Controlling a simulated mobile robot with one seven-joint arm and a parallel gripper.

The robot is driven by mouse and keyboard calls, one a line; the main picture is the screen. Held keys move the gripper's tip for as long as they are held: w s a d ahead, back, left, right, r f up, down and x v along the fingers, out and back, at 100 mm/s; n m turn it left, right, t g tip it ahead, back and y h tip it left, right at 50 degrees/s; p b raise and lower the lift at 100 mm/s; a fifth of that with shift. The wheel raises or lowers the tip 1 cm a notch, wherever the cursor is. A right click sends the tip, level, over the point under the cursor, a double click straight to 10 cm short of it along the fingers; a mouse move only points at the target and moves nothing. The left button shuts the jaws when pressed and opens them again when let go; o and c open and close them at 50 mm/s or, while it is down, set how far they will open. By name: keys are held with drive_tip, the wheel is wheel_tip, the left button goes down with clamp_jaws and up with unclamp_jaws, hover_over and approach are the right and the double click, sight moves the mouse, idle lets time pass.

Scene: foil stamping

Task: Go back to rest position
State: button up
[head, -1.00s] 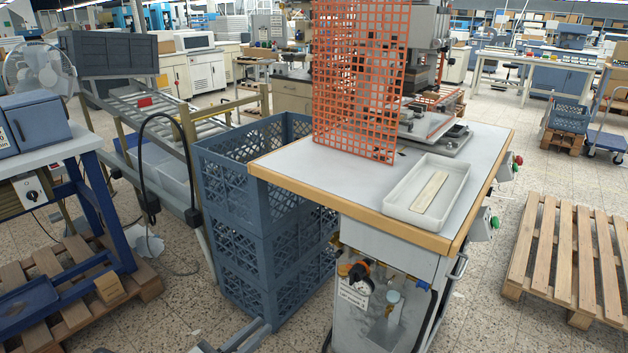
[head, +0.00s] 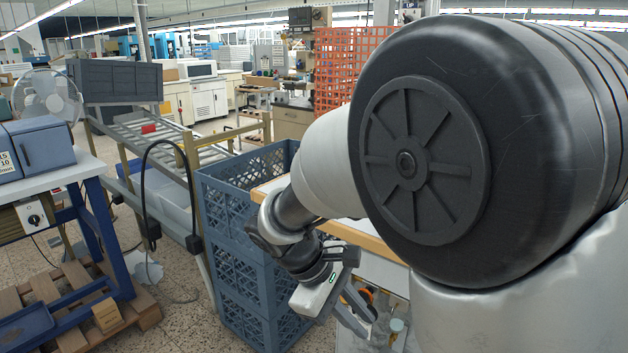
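My arm fills the right half of the head view, and its large black joint hides most of the workbench. My gripper (head: 352,318) hangs low at the centre, in front of the stacked blue crates and the bench's front. Its fingers point down and to the right. Part of the gripper is hidden behind its own housing, so I cannot tell how far apart the fingers are. I see nothing held in it.
Stacked blue crates (head: 222,218) stand just left of my gripper. The wooden-edged workbench (head: 366,240) and orange grid guard (head: 340,66) are partly hidden behind my arm. A roller conveyor (head: 160,133) and blue-framed table (head: 62,161) stand at left.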

drive_tip(key=s+d+r+m+t+y, duration=0.2)
drive_tip(key=s+d+r+m+y, duration=0.1)
drive_tip(key=s+r+m, duration=0.25)
drive_tip(key=s+d+r+m+t+y, duration=0.3)
drive_tip(key=s+r+m+y, duration=0.15)
drive_tip(key=s+r, duration=0.2)
wheel_tip(320, 180, up, 20)
drive_tip(key=p, duration=2)
drive_tip(key=shift+s+f+m+h, duration=0.2)
drive_tip(key=shift+s+m+h, duration=0.15)
drive_tip(key=shift+m+h, duration=0.1)
